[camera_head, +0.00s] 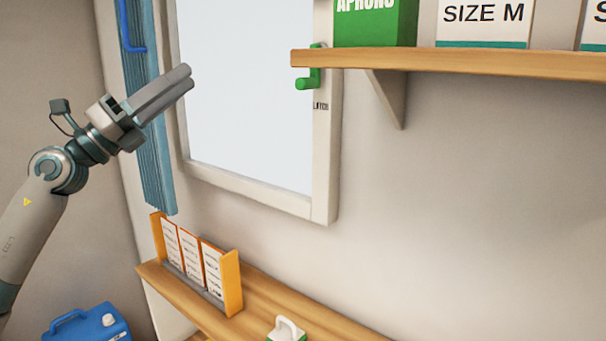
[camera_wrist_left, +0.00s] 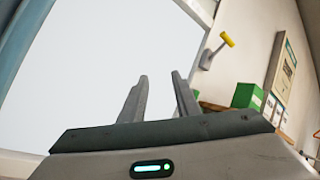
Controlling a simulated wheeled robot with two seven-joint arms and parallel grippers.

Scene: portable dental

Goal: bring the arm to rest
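My left arm comes in from the left in the head view. Its left gripper (camera_head: 187,76) is raised in front of the window's left side, above the wooden counter. In the left wrist view the two fingers of the left gripper (camera_wrist_left: 160,92) stand apart with a gap between them, and nothing is held. The white window pane (camera_wrist_left: 95,70) fills the background behind the fingers. My right gripper is in neither view.
A wooden shelf (camera_head: 450,62) with a green aprons box (camera_head: 375,25) juts out at upper right. A green latch (camera_head: 310,78) is on the window frame. A blue curtain (camera_head: 155,150) hangs at left. Below are a card rack (camera_head: 233,283), a counter (camera_head: 255,290) and a blue jug (camera_head: 75,328).

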